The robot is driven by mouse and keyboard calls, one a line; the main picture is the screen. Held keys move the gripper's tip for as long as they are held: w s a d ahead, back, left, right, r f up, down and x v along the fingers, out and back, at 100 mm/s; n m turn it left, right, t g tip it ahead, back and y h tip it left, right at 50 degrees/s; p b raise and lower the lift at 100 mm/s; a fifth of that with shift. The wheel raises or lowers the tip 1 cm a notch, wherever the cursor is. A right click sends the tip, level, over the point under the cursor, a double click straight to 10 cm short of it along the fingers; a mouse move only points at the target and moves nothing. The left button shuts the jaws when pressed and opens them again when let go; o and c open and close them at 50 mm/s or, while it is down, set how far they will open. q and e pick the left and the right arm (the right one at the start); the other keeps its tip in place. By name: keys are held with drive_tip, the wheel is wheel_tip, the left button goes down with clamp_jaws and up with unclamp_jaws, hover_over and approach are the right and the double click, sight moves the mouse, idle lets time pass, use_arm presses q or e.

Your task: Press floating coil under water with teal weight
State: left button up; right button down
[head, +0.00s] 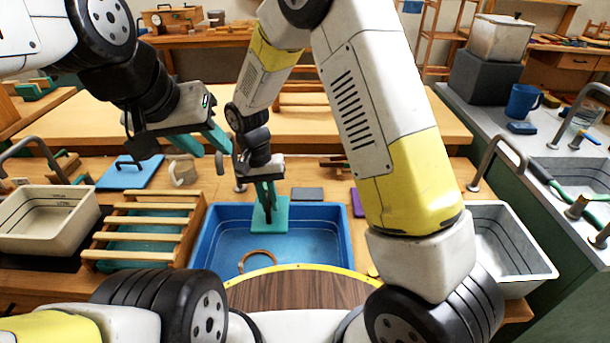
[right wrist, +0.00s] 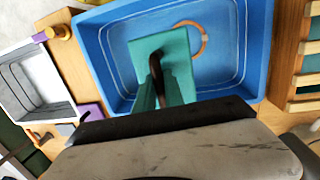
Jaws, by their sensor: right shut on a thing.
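The blue tub (head: 325,240) of water stands on the bench in front of me. The coil (head: 257,258), a thin brown ring, lies in its near left part; I cannot tell its depth. My right gripper (head: 266,188) is shut on the dark handle (right wrist: 156,72) of the teal weight. The teal weight (head: 270,222), a flat square plate, is held over the tub. In the right wrist view one corner of the plate (right wrist: 178,45) covers part of the coil (right wrist: 203,38). My left gripper (head: 207,143) is open and empty, up and left of the tub.
A wooden slatted rack (head: 145,225) stands left of the tub, with a cream basin (head: 45,215) beyond it. A grey-white basin (head: 510,250) is at right. A blue board (head: 130,173) and a mug (head: 183,172) lie behind the rack. A grey block (head: 307,194) is behind the tub.

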drive_tip(key=s+a, duration=0.2)
drive_tip(key=a, duration=0.1)
drive_tip(key=s+a, duration=0.1)
drive_tip(key=a, duration=0.1)
drive_tip(key=shift+r, duration=0.1)
wheel_tip(320, 180, down, 6)
drive_tip(key=shift+s+a, duration=0.2)
idle(0.8)
drive_tip(key=shift+f, duration=7.6)
drive_tip(key=c, duration=0.9)
unclamp_jaws()
drive_tip(key=shift+o, duration=0.2)
